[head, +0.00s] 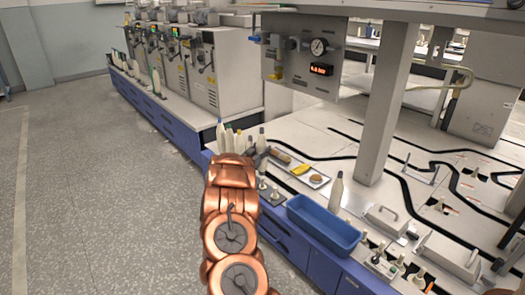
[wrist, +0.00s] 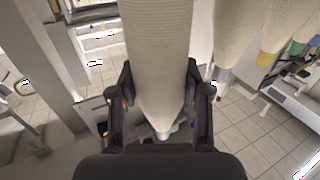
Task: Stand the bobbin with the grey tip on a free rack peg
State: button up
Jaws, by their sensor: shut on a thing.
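My gripper (wrist: 160,100) is shut on a cream bobbin (wrist: 155,50), with one finger on each side of it. Its narrow grey tip (wrist: 165,130) lies between the fingers. In the head view my gripper (head: 258,160) is small and dark, partly behind my copper arm, and a grey-tipped bobbin (head: 261,138) rises upright at it. Several cream bobbins (head: 229,138) stand close by on the left. In the wrist view neighbouring bobbins show a yellow tip (wrist: 266,57) and a green tip (wrist: 295,48). A few short pegs (head: 274,194) show bare right of my arm. The held bobbin's lower end is hidden.
A tray (head: 318,181) with yellow and brown items lies right of my gripper. Another pale bobbin (head: 336,191) stands behind a blue bin (head: 323,226). A grey post (head: 386,105) rises from the bench. A gauge panel (head: 303,58) hangs above. The floor at left is clear.

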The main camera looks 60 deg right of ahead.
aim_at(263, 161)
jog(key=shift+s+d+f, duration=0.15)
jog(key=shift+s+f, duration=0.05)
jog(key=shift+f+b, duration=2.2)
jog(key=shift+f, duration=0.55)
jog(key=shift+p, duration=1.05)
jog(key=shift+f, duration=0.6)
jog(key=o, duration=0.9)
jog(key=shift+o, duration=0.2)
jog(key=s+a+p, duration=0.1)
jog(key=a+p, duration=0.1)
jog(key=a, duration=0.9)
jog(key=shift+s, duration=0.2)
